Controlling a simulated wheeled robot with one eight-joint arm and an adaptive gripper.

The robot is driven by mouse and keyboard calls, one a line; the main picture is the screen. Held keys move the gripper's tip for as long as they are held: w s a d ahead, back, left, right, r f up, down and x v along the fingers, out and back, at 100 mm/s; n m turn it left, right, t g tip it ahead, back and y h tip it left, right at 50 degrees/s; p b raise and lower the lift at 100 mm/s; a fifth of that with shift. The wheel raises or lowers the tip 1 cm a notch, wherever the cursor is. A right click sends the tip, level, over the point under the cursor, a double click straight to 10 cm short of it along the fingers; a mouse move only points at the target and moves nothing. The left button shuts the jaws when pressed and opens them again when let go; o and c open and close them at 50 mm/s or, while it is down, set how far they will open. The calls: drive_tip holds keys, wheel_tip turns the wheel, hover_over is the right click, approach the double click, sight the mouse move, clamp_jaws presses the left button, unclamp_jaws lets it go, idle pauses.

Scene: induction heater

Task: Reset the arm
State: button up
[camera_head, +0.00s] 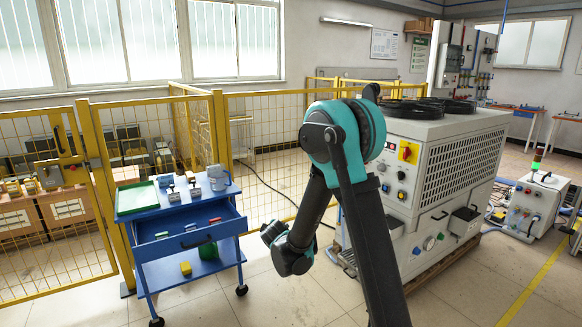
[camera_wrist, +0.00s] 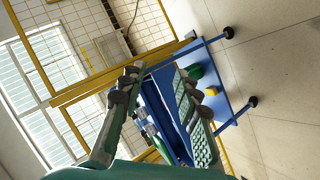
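My teal and dark grey arm (camera_head: 345,140) is bent in the middle of the head view, with its forearm reaching down and left to the wrist (camera_head: 288,250). The fingers are not clearly visible in the head view. In the wrist view, my gripper (camera_wrist: 157,75) has its two grey-green fingers spread well apart, with nothing held between them. The blue cart (camera_wrist: 222,88) shows behind and between the fingers, tilted in the picture. In the head view, my wrist is just right of the blue cart (camera_head: 150,226), with a gap seen between them.
A yellow fence (camera_head: 98,140) stands behind. The large grey machine (camera_head: 455,150) is close on the right. Tiled floor (camera_head: 290,300) is clear in front.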

drive_tip(key=s+d+r+m+g+h, duration=0.15)
drive_tip(key=s+d+m, duration=0.25)
drive_tip(key=s+d, duration=0.45)
drive_tip(key=s+d+r+m+g+h, duration=0.15)
drive_tip(key=s+d+m, duration=0.35)
drive_tip(key=d, duration=0.6)
drive_tip(key=s+d+f+m+g, duration=0.2)
drive_tip(key=s+d, duration=0.1)
drive_tip(key=s, duration=0.7)
drive_tip(key=s+d+f+m+g+y, duration=0.1)
drive_tip(key=s+d+f+m+g, duration=0.1)
drive_tip(key=s, duration=0.9)
drive_tip(key=shift+d+f+m+g, duration=0.3)
drive_tip(key=shift+d+m, duration=0.3)
drive_tip(key=shift+d, duration=0.4)
drive_tip(key=shift+a, duration=0.1)
